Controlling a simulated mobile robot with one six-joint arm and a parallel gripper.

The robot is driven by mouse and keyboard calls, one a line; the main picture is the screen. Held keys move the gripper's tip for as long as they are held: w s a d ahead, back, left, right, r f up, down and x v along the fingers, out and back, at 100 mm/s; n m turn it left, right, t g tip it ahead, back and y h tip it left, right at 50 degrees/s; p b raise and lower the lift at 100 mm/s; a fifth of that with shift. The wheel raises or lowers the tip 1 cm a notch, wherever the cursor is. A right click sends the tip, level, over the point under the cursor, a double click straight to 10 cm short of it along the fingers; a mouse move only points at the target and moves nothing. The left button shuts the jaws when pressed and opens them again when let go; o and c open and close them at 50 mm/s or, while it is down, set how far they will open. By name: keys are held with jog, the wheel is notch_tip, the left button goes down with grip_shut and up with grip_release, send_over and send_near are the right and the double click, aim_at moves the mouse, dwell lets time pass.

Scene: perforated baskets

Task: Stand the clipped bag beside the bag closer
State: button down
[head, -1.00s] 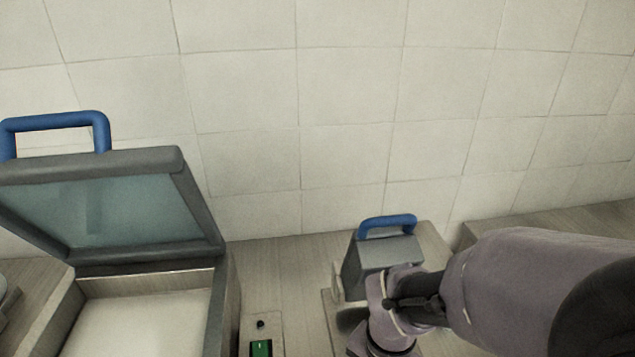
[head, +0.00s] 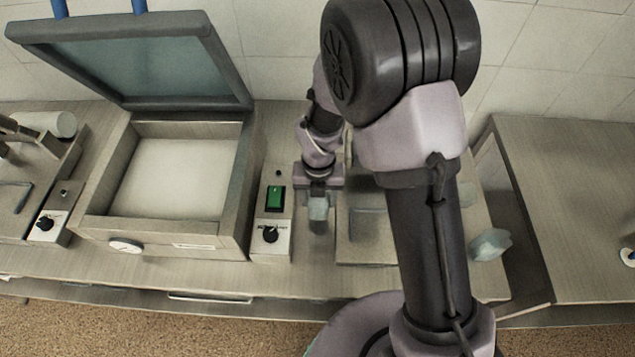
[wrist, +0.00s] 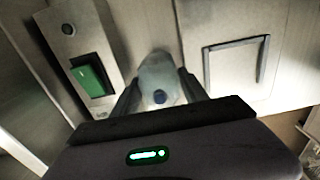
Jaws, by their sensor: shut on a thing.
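The clipped bag (wrist: 158,72) is a pale, translucent pouch with a small dark blue spot, in the wrist view between my gripper's two dark fingers (wrist: 159,92). In the head view the bag (head: 318,212) hangs under my gripper (head: 318,196), which is shut on it. It is in the gap between the green-switch panel and the machine on the right. This machine, which seems to be the bag closer (head: 362,250), is partly hidden behind my arm. Its pale plate with a bent bar (wrist: 236,44) shows in the wrist view. Whether the bag touches the counter is unclear.
The control panel (head: 268,252) with green switch and black knob stands close left of the bag, beside an open-lidded chamber machine (head: 88,222). A bluish translucent object (head: 491,244) lies right of my arm. Counter in front of the bag (head: 318,262) is clear.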

jog(key=w, duration=0.7)
jog(key=shift+w+a+f, duration=0.1)
jog(key=shift+w+f, duration=0.15)
jog(key=shift+f, duration=0.15)
notch_tip(320, 180, down, 4)
jog(key=shift+w+r+b, duration=0.1)
jog(key=shift+r+b, duration=0.1)
jog(key=shift+b, duration=0.45)
jog(key=shift+f, duration=0.1)
jog(key=c, duration=0.6)
grip_release()
